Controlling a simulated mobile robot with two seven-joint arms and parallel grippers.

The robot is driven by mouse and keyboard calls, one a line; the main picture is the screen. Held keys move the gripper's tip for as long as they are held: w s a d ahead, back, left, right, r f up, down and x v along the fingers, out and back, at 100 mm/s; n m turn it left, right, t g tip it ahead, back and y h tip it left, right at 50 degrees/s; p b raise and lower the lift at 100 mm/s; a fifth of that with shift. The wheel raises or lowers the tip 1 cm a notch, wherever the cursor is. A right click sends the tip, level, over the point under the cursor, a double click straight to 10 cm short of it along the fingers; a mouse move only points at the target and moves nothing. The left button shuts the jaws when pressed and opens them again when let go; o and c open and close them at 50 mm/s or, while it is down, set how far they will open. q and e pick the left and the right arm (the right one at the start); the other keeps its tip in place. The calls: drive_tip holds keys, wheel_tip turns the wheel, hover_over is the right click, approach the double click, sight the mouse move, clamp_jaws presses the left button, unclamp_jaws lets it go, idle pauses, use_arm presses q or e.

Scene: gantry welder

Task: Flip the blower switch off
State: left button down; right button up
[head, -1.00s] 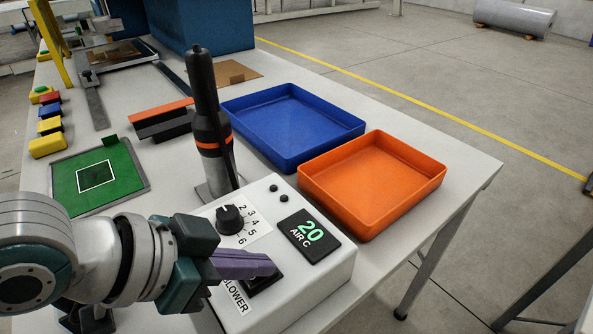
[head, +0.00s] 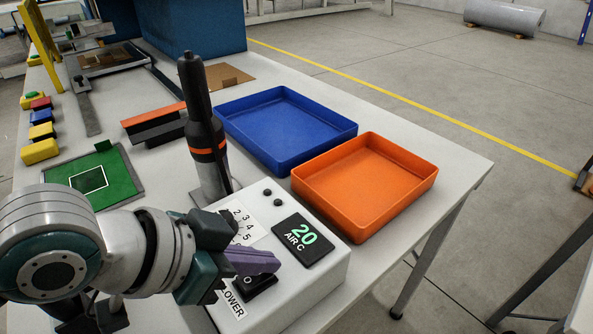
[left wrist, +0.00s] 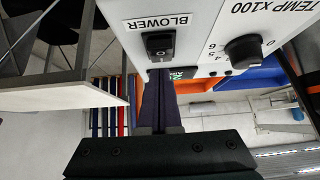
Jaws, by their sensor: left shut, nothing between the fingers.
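The blower switch (head: 258,287) is a black rocker on the sloped top of a white control box (head: 316,278), beside the BLOWER label. An O mark shows on it. My left gripper (head: 278,262) is shut and empty, its purple fingers over the box beside the switch; I cannot tell whether they touch it. In the left wrist view the switch (left wrist: 159,44) lies just past the fingertips (left wrist: 160,72), with a light mark on its rocker. A display (head: 303,240) reads 20 AIR C. The right gripper is out of view.
A hot-air tool (head: 205,140) stands upright behind the box. An orange tray (head: 365,208) and a blue tray (head: 250,150) lie beyond. A green board (head: 125,180) lies left.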

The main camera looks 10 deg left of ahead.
use_arm(q)
drive_tip(key=r+p, duration=0.4)
drive_tip(key=p, duration=0.1)
drive_tip(key=shift+w+d+r, duration=0.2)
drive_tip(key=shift+r, duration=0.15)
drive_tip(key=v, duration=0.9)
drive_tip(key=shift+r, duration=0.35)
drive_tip(key=shift+w, duration=0.15)
